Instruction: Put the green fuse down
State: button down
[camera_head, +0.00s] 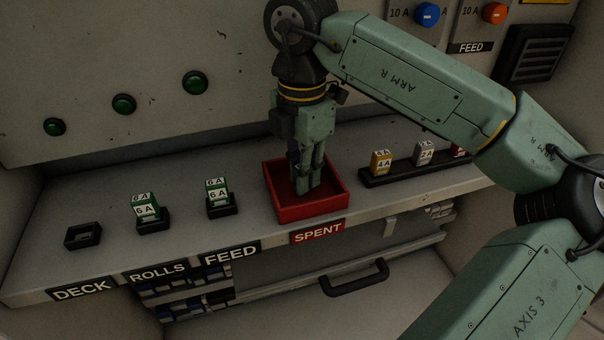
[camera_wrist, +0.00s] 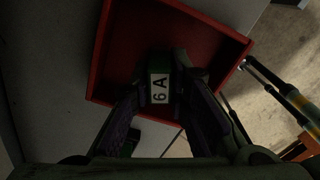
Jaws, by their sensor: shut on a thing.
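My gripper (camera_head: 305,180) points down inside the red tray (camera_head: 311,211) marked SPENT. In the wrist view my gripper (camera_wrist: 168,100) is shut on a green fuse (camera_wrist: 160,87) with a white 6 A label. The held fuse is over the floor of the red tray (camera_wrist: 243,43); I cannot tell whether it touches it. In the head view the fingers and tray wall hide this fuse. Two more green 6 A fuses stand in the ROLLS holder (camera_head: 153,223) and the FEED holder (camera_head: 222,210). The DECK holder (camera_head: 83,237) is empty.
Green lamps (camera_head: 124,104) sit on the back panel. A drawer handle (camera_head: 355,279) sticks out below the shelf edge.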

jog(key=shift+s+r, duration=0.1)
jog(key=c, duration=2)
grip_release()
jog(key=shift+f, duration=0.2)
jog(key=o, duration=0.5)
jog(key=shift+c, duration=0.2)
jog(key=shift+r, duration=0.1)
notch_tip(320, 180, up, 12)
jog(key=shift+r+b, duration=0.15)
jog(key=shift+b, duration=0.3)
